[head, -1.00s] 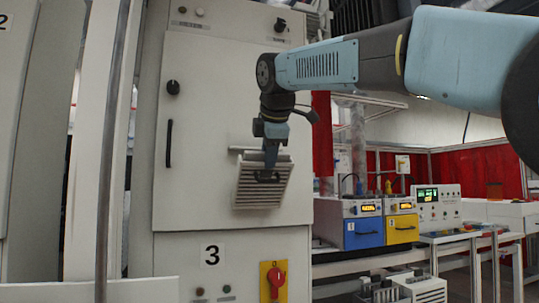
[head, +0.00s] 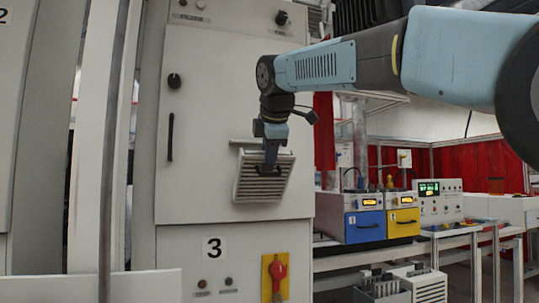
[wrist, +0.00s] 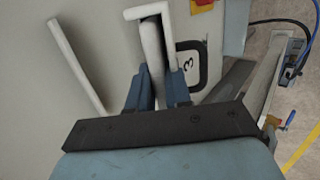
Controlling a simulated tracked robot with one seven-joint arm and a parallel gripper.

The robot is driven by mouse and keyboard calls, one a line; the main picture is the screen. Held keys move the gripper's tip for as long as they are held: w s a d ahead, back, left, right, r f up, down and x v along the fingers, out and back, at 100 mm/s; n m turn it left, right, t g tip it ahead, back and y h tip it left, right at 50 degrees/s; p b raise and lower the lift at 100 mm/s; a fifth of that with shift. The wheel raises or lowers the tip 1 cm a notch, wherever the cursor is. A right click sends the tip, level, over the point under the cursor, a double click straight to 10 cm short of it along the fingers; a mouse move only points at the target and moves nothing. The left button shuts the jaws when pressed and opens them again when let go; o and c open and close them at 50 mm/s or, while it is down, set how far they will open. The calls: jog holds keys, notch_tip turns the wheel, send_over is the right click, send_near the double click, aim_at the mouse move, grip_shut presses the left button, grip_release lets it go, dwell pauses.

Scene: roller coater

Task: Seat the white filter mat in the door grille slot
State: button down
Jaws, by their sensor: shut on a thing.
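The louvered door grille (head: 246,187) is on the tall cabinet door, and its face slants relative to the door. My gripper (head: 270,163) reaches down over its upper part from the right. In the wrist view, my gripper (wrist: 158,88) is shut on a thin white piece (wrist: 152,50) seen edge-on, which I take to be the white filter mat. A pale L-shaped edge (wrist: 150,12) lies close beside it. In the head view the mat cannot be told apart from the grille, and its lower edge and seating are hidden.
A pale bar (head: 238,142) runs along the grille's top; a similar strip shows in the wrist view (wrist: 80,65). The black door handle (head: 170,137) is left, the red switch (head: 278,270) below. Blue (head: 364,226) and yellow (head: 403,222) boxes stand right.

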jog(key=c, duration=1)
grip_release()
jog(key=shift+w+f, duration=0.1)
jog(key=shift+f, duration=0.05)
jog(key=v, duration=1.3)
jog(key=shift+s+r, duration=0.2)
jog(key=shift+r, duration=0.15)
jog(key=s+d+f+m+g, duration=0.1)
jog(key=s+d+f+m, duration=0.4)
jog(key=f, duration=0.9)
jog(key=s+d+f+m+g, duration=0.1)
jog(key=s+d+f+m, duration=0.5)
jog(key=f, duration=0.9)
jog(key=s+d+f+m+g+h, duration=0.1)
jog(key=s+d+f+m, duration=0.4)
jog(key=f, duration=0.9)
jog(key=shift+s+d+f+m, duration=0.15)
jog(key=shift+d+m, duration=0.6)
jog(key=shift+m, duration=0.4)
jog(key=shift+s+d+f+m, duration=0.1)
jog(key=shift+d+f+m, duration=0.05)
jog(key=shift+d+m, duration=0.85)
